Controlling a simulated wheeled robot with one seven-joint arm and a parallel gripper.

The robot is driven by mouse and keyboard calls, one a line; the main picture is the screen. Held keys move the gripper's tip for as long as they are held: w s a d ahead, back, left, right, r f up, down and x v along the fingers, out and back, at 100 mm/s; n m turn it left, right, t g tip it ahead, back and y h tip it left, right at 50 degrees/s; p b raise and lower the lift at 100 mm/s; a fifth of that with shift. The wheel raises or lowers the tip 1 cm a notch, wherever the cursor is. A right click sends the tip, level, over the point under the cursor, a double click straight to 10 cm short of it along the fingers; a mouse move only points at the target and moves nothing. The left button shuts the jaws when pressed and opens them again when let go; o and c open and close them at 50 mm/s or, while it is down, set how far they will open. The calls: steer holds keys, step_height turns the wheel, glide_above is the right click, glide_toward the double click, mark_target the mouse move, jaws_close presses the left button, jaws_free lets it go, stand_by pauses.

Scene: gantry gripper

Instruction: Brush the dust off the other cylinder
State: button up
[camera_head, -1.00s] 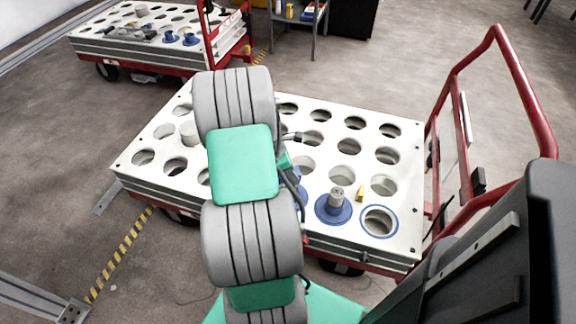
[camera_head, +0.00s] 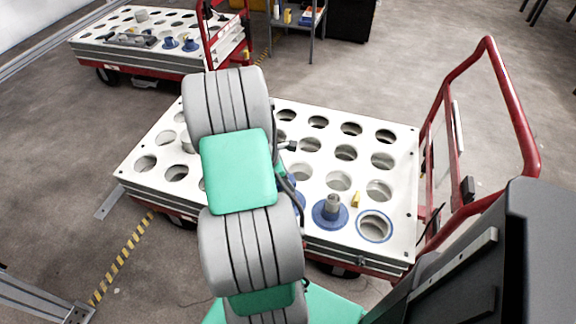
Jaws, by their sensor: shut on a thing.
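A grey cylinder (camera_head: 333,203) stands upright on a round blue base (camera_head: 330,218) near the front right of the white cart top with round holes (camera_head: 398,222). Part of a second blue piece shows just left of it, mostly hidden behind my arm; I cannot tell whether it carries a cylinder. A hole ringed in blue (camera_head: 374,226) is to the right of the grey cylinder. A small yellow object (camera_head: 356,199) stands between them. My gripper and anything in it are hidden behind my grey and green arm. No brush or dust can be made out.
The cart has a red push handle (camera_head: 527,135) on its right. A second cart (camera_head: 100,47) with blue pieces stands at the back left. A shelf (camera_head: 300,20) holds small items behind. Grey floor is clear between the carts.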

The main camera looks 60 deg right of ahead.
steer(key=shift+r+p, duration=1.85)
steer(key=shift+r, duration=0.25)
